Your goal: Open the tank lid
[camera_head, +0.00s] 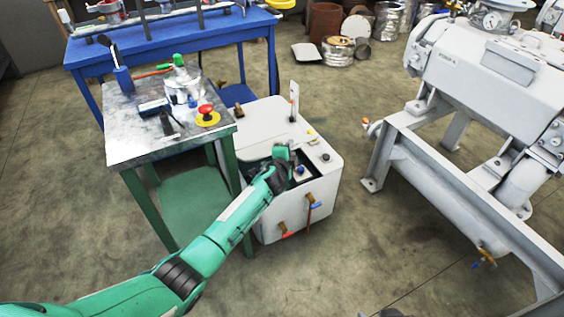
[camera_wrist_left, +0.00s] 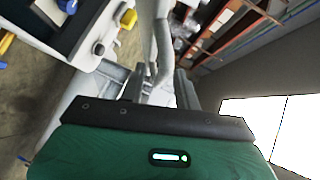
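The white tank unit (camera_head: 262,128) stands on the floor right of the small metal table. Its top has a dark recessed area towards the front right, with small knobs beside it. I cannot make out the lid's outline or whether it is raised. My left gripper (camera_head: 284,165) is over this dark area, and it hides part of it. In the left wrist view the gripper's green housing fills the bottom, with dark fingers (camera_wrist_left: 160,90) beyond it. I cannot tell the gap between them or any contact with the lid. My right gripper is not in view.
The metal-topped table (camera_head: 135,137) with a pot (camera_head: 183,90) and a red emergency button (camera_head: 206,109) stands close on the left. A blue bench (camera_head: 170,45) is behind. A large grey machine (camera_head: 480,75) on a frame is at right. The floor between tank and frame is clear.

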